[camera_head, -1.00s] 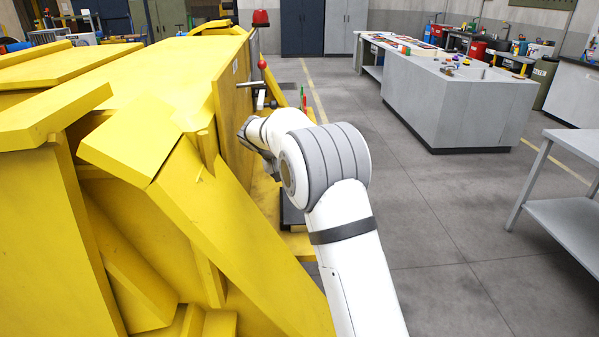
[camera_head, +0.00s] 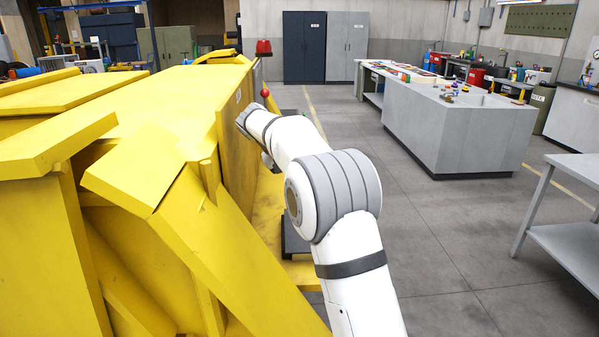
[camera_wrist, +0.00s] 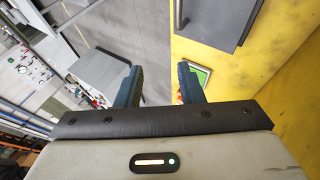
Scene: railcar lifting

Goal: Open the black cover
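My gripper (camera_wrist: 159,72) shows in the wrist view with its two dark fingers apart and nothing between them. A dark grey panel with a black bar handle (camera_wrist: 211,18) lies on the yellow surface at the top of the wrist view, beyond the fingertips and apart from them; it may be the black cover. A small green-and-white panel (camera_wrist: 200,74) shows beside the right finger. In the head view my wrist is beside the yellow machine (camera_head: 236,140), and the fingers cannot be made out. A dark box (camera_head: 293,238) is partly hidden behind my arm.
A red lamp (camera_head: 263,47) and a red ball knob (camera_head: 265,92) stand by the machine's far end. A grey workbench (camera_head: 455,125) with tools stands at the right, and a metal table (camera_head: 570,235) is nearer. The floor between is clear.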

